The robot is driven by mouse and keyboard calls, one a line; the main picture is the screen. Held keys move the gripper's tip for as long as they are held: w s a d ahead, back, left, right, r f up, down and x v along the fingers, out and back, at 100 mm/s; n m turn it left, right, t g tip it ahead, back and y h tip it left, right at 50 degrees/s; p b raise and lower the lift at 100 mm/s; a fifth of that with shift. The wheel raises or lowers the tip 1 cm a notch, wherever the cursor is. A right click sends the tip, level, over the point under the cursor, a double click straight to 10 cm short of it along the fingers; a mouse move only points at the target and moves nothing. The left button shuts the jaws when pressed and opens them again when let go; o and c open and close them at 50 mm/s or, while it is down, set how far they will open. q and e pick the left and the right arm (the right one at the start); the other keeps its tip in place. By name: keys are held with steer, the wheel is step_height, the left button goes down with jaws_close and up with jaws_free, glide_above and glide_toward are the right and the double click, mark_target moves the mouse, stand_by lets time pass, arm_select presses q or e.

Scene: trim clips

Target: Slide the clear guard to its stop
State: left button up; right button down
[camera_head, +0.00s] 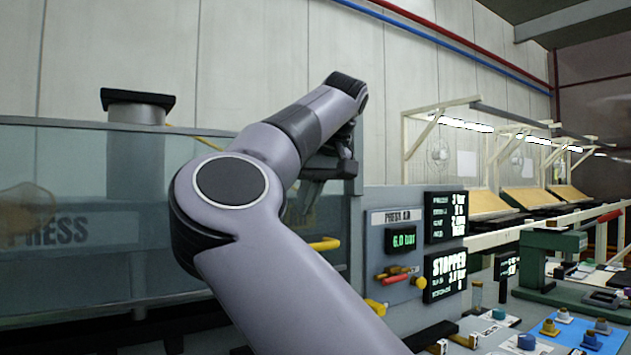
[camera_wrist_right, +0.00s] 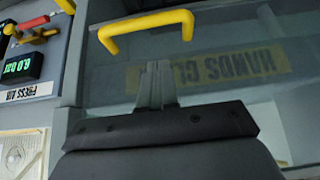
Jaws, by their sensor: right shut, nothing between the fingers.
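The clear guard (camera_head: 75,170) is a see-through panel in front of the press at the left of the head view. Its yellow handle (camera_head: 325,243) is near its right end, partly hidden behind my right arm. In the wrist view the guard (camera_wrist_right: 215,45) fills the right side, with the yellow handle (camera_wrist_right: 146,28) across the top. My right gripper (camera_head: 308,195) is in front of the guard's right part, above the handle in the head view. Its fingers (camera_wrist_right: 156,68) are shut and empty, pointing toward the handle and apart from it. My left gripper is not in view.
A press control panel (camera_head: 380,218) with a green pressure readout stands just right of the guard. A display (camera_head: 446,275) reads STOPPED. A bench with a green hand press (camera_head: 550,258) and coloured clips lies at the right. My right arm covers the middle.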

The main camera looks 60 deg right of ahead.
mark_target(308, 227)
step_height(308, 227, down, 4)
steer(key=shift+r+b, duration=0.1)
steer(key=shift+b, duration=0.35)
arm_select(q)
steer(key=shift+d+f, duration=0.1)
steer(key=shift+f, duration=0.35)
arm_select(e)
steer(key=shift+f, duration=0.6)
